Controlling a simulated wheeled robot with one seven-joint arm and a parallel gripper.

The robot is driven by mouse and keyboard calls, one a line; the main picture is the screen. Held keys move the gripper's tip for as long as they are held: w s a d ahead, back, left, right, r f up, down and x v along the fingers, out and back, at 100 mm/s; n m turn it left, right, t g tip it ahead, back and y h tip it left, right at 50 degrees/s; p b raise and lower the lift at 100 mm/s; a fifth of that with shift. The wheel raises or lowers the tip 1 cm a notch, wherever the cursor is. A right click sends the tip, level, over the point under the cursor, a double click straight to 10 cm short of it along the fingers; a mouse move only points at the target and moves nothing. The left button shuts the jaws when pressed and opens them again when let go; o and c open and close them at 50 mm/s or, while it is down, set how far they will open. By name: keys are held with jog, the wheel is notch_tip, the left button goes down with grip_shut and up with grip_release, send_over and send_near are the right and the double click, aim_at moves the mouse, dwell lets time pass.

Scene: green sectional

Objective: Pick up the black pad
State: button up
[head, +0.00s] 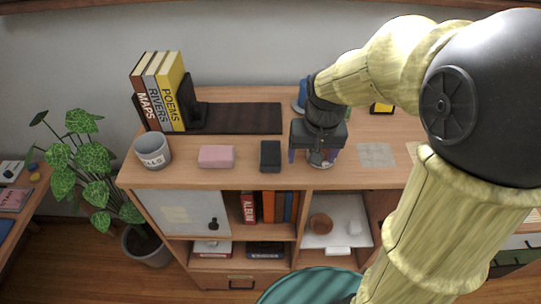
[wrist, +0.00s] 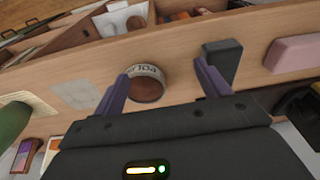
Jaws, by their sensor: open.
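The black pad (head: 270,156) is a small dark block lying on the wooden cabinet top, just right of the pink block. It also shows in the wrist view (wrist: 223,55), beyond the tip of the right finger. My gripper (head: 315,157) is open above the cabinet top, to the right of the black pad in the head view. In the wrist view, my gripper (wrist: 160,72) has its two purple fingers apart, with a small round lettered container (wrist: 146,84) seen between them. I cannot tell how high the fingers are above it.
The pink block (head: 216,156) and a lettered grey mug (head: 152,151) stand left of the pad. A long dark mat (head: 240,118) and upright books (head: 160,92) are behind. Pale tiles (head: 376,155) lie to the right. The cabinet's front edge is close to the pad.

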jog(key=w+a+r+g, duration=0.1)
jog(key=w+a+r, duration=0.4)
jog(key=a+r, duration=0.4)
notch_tip(320, 180, up, 3)
jog(key=shift+w+r+g, duration=0.1)
jog(key=shift+w+g, duration=0.05)
jog(key=shift+g, duration=0.15)
jog(key=p, duration=0.2)
send_over(271, 152)
notch_tip(271, 152, down, 12)
jog(key=shift+d+f, duration=0.1)
jog(key=shift+f, duration=0.05)
jog(key=shift+f+p, duration=1.25)
jog(key=shift+f, duration=1.35)
